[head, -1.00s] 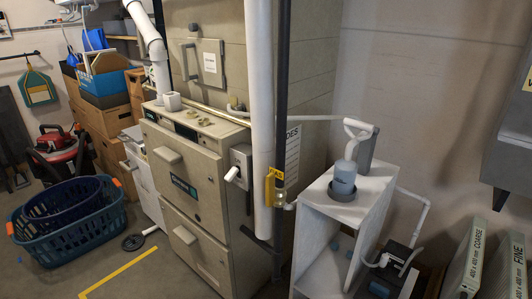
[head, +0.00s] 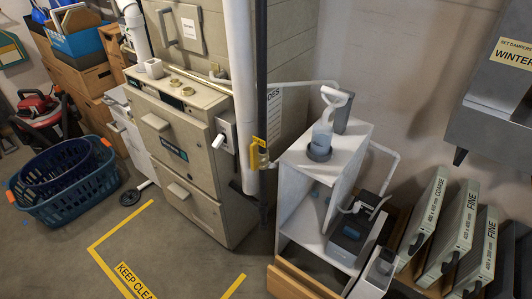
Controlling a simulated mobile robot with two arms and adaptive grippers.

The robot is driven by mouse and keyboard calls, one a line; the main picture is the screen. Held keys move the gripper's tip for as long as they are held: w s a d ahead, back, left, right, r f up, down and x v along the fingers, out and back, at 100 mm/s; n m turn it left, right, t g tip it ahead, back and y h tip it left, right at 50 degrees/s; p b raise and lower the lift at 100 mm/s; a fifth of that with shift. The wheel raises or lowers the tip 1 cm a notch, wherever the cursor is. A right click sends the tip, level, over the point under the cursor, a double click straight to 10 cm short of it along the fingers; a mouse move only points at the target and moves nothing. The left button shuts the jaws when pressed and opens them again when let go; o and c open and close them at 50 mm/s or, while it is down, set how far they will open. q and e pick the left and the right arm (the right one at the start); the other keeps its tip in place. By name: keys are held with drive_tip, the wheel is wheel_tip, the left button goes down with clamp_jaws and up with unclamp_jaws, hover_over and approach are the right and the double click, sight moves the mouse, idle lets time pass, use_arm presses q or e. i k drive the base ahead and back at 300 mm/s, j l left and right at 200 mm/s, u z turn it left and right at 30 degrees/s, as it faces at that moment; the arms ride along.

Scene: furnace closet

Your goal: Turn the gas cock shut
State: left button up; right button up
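The gas cock (head: 258,152) is a small yellow piece on the dark vertical gas pipe (head: 261,60) in the middle of the head view. Its yellow part stands roughly upright, along the pipe. A brass-coloured fitting shows just beside it, low down. The exact lever angle is too small to tell. Neither of my grippers is in view, and nothing touches the cock.
The beige furnace (head: 178,140) stands left of the pipe, with a thick white pipe (head: 243,80) close beside it. A white shelf unit (head: 345,160) stands right. Filters (head: 470,240) lean at far right. Floor inside the yellow marking (head: 125,228) is clear.

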sight(255, 164)
drive_tip(key=i+j+z, duration=0.15)
drive_tip(key=z, duration=0.25)
drive_tip(key=j+z, duration=0.25)
drive_tip(key=z, duration=0.15)
drive_tip(key=i+j+z, duration=0.15)
drive_tip(key=z, duration=0.25)
drive_tip(key=j+z, duration=0.4)
